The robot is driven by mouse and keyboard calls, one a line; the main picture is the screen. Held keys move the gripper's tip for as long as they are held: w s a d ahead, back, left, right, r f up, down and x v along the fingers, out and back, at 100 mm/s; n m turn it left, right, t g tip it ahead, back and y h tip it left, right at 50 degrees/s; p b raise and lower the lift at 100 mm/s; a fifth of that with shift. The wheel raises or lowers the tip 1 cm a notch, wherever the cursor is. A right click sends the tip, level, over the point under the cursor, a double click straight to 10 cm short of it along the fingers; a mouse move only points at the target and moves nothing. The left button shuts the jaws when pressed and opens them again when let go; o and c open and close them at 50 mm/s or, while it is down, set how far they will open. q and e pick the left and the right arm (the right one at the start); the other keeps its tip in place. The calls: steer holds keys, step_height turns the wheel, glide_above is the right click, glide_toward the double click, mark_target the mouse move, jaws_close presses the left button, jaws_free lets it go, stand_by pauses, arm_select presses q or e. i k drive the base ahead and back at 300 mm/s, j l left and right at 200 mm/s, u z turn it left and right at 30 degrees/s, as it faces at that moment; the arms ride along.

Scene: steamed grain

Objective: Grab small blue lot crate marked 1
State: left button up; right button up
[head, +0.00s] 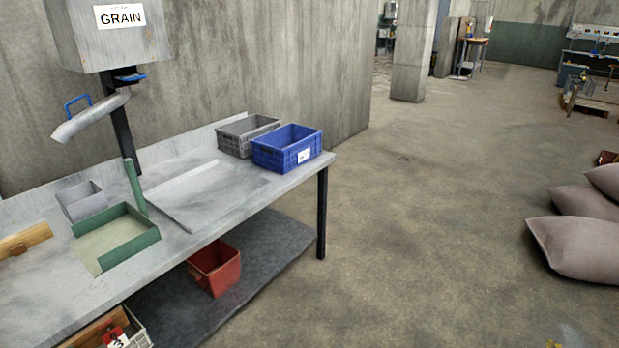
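A blue crate (270,153) stands upright at the right end of the metal table, near its corner. It has a small white label (304,156) on its front, with a mark too small to read. Its inside looks empty from here, though part of its floor is hidden by the near wall. Neither of my grippers shows in the head view.
A grey crate (234,139) stands close behind the blue one. The table (190,250) also holds a green tray (120,262) and a grey bin (82,210). A red bin (222,277) sits on the lower shelf. Grey sacks (575,245) lie at right; the floor between is clear.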

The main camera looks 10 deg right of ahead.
mark_target(280, 150)
steer(key=i+l, duration=0.2)
steer(key=i, duration=0.2)
steer(key=i+l, duration=0.2)
steer(key=i, duration=0.15)
steer(key=i+l+z, duration=0.4)
steer(key=i, duration=0.2)
steer(key=i+z, duration=0.45)
steer(key=i, duration=0.15)
steer(key=i+j+z, duration=0.15)
steer(key=i+z, duration=0.2)
steer(key=i, duration=1.2)
steer(key=i+u, duration=0.35)
steer(key=i+l+u, duration=0.25)
steer(key=i+u, duration=0.3)
steer(key=u, duration=0.3)
steer(key=i+u, duration=0.1)
steer(key=u, duration=0.35)
steer(key=i+l+u, duration=0.1)
steer(key=u, duration=0.35)
steer(key=i+l+u, duration=0.1)
steer(key=u, duration=0.35)
steer(key=i+l+u, duration=0.1)
steer(key=u, duration=0.35)
steer(key=i+l+u, duration=0.15)
steer(key=u, duration=0.15)
steer(key=i+l+u, duration=0.1)
steer(key=l+u, duration=0.25)
